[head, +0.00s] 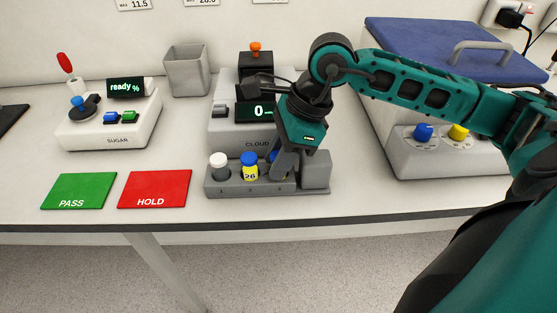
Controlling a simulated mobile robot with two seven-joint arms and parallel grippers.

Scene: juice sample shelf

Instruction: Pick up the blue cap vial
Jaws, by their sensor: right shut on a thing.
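My right gripper (284,160) reaches down at the right part of a grey vial rack (230,188). It is shut on a vial with a blue cap (273,156), which is mostly hidden behind the fingers. Whether this vial is still seated in the rack or slightly raised, I cannot tell. Another blue cap vial (249,160), with a yellow label reading 26, stands upright in the middle slot. A white cap vial (218,162) stands in the left slot. My left gripper is out of view.
The cloud device (222,135) with a display reading 0 stands right behind the rack. A green PASS mat (80,188) and a red HOLD mat (155,186) lie empty to the left. The sugar device (75,134), a grey bin (187,75) and a blue-lidded machine (415,40) stand behind.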

